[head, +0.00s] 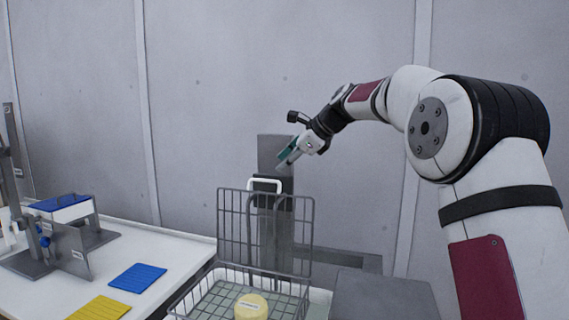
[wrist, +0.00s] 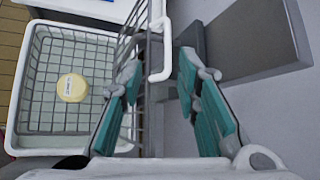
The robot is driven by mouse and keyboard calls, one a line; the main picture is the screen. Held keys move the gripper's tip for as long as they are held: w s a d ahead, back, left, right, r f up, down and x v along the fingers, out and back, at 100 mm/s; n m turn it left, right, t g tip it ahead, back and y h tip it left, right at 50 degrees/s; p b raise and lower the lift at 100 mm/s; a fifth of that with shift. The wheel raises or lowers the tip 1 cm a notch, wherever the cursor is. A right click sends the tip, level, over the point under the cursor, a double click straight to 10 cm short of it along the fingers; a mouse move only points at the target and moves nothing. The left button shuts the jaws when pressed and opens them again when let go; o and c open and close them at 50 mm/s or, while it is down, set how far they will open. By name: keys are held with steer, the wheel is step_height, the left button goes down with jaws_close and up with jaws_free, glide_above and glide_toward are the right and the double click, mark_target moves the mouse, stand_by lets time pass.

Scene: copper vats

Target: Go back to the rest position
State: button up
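My gripper (head: 290,157) is raised in front of the grey wall, above the upright wire lid of a basket. In the wrist view my gripper (wrist: 158,75) shows two teal-padded fingers spread apart with nothing held between them. Past the fingers, the wire lid (wrist: 128,45) stands on edge with a white handle (wrist: 163,48) at its top. The handle (head: 264,185) also shows in the head view, just below the fingertips; I cannot tell the exact gap.
A wire basket (head: 199,300) holds a round yellow piece (head: 251,306) with a label. A white table (head: 178,262) at left bears a blue mat (head: 138,277), a yellow mat (head: 100,308) and a metal stand (head: 72,252). A grey block (head: 384,296) is at right.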

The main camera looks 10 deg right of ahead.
steer(key=s+a+n+g+h, duration=0.25)
steer(key=s+n, duration=0.75)
steer(key=s, duration=1.4)
steer(key=s+d+f+n+h, duration=0.1)
steer(key=s+f+n, duration=0.3)
steer(key=s, duration=0.5)
steer(key=s+d+f+n+h, duration=0.1)
steer(key=s+f+n, duration=0.3)
steer(key=s, duration=0.5)
steer(key=s+d+f+n+g+h+p, duration=0.1)
steer(key=s+d+f+n, duration=0.2)
steer(key=s, duration=0.7)
step_height(320, 180, down, 3)
steer(key=shift+d+r+n+h, duration=0.15)
steer(key=shift+n+h, duration=0.2)
steer(key=shift+n, duration=0.15)
